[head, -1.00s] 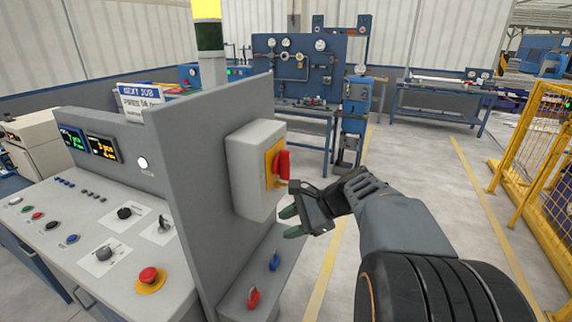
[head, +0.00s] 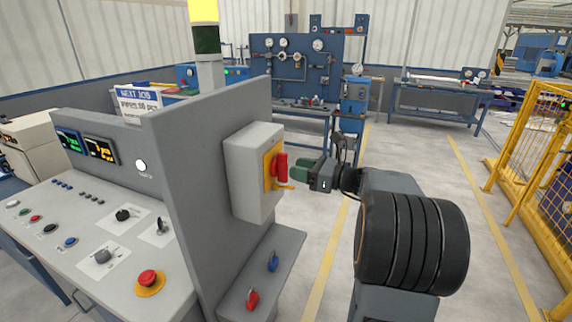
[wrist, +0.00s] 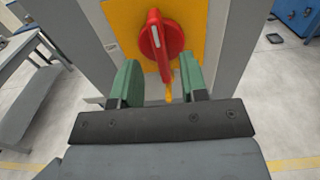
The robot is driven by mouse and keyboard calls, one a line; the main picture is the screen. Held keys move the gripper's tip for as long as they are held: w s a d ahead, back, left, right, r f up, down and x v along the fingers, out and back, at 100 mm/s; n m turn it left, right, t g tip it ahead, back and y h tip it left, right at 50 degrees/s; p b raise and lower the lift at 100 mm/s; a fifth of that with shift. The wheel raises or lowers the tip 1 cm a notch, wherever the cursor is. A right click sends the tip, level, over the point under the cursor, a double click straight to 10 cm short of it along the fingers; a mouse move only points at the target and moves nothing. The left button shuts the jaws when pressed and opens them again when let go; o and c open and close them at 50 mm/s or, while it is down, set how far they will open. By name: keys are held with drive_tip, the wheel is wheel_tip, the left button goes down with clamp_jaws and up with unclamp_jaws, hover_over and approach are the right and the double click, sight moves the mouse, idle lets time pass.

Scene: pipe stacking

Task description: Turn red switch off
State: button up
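The red switch (head: 281,167) is a rotary handle on a yellow plate (head: 268,165), fixed to a grey box on the side of the console panel. In the wrist view the red handle (wrist: 160,40) stands nearly upright, tilted slightly, with a pale mark along it. My gripper (head: 298,171) is just right of the switch in the head view, pointing at it. In the wrist view my gripper's green fingers (wrist: 158,82) are spread apart, one on each side below the handle. The handle's lower end reaches between them; I cannot tell whether they touch it.
A small yellow piece (wrist: 169,95) hangs below the switch. A ledge under the box carries a smaller red switch (head: 253,299) and a blue switch (head: 273,261). The console (head: 70,235) is at left, with a red button (head: 148,278). Yellow fencing (head: 530,150) stands at right; floor between is clear.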

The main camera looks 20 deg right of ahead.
sight(286, 183)
drive_tip(key=shift+x, duration=2.05)
drive_tip(key=shift+c, duration=0.2)
clamp_jaws()
